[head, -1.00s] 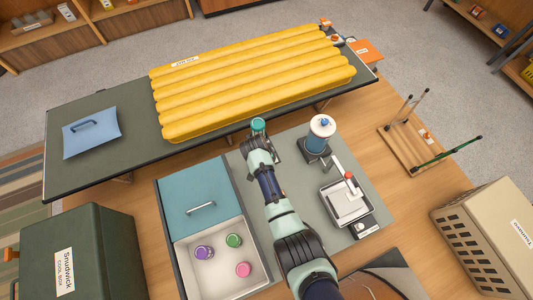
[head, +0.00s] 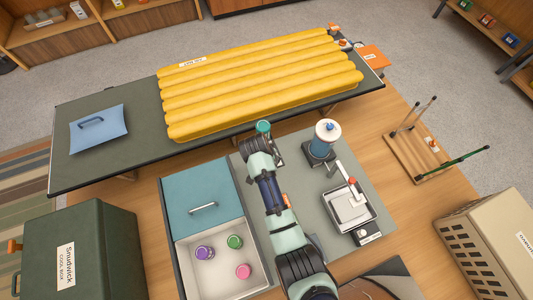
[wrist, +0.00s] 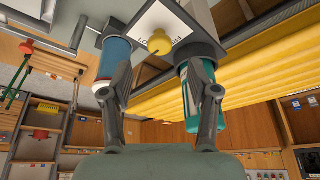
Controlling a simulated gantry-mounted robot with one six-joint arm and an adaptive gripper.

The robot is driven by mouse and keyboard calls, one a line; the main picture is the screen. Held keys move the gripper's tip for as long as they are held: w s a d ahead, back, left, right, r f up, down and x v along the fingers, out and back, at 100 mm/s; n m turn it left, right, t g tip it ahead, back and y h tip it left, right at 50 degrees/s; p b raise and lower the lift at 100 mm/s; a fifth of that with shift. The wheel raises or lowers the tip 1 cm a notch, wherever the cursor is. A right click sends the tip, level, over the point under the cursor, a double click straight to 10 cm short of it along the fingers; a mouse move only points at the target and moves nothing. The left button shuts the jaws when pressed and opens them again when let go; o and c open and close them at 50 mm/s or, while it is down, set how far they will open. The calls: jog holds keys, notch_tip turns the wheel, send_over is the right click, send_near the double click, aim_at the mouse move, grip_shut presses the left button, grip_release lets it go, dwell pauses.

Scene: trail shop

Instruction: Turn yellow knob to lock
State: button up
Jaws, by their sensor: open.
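The yellow knob (wrist: 159,42) shows in the wrist view, on a box with a white label panel (wrist: 150,22) whose print is partly covered by the knob. My gripper (wrist: 155,78) is open, its two fingers spread on either side below the knob, with nothing seen held between them. In the head view my gripper (head: 264,143) is over the grey mat, left of the blue filter-like cylinder (head: 326,139). I cannot make out the knob in the head view.
In the wrist view a blue cylinder (wrist: 113,58) is close behind the left finger and a teal one (wrist: 189,100) by the right finger. In the head view a yellow air mattress (head: 265,85) lies behind; a lever device (head: 348,208) and an open drawer (head: 215,285) flank my arm.

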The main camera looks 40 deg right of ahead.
jog(key=v, duration=0.6)
jog(key=shift+r, duration=0.1)
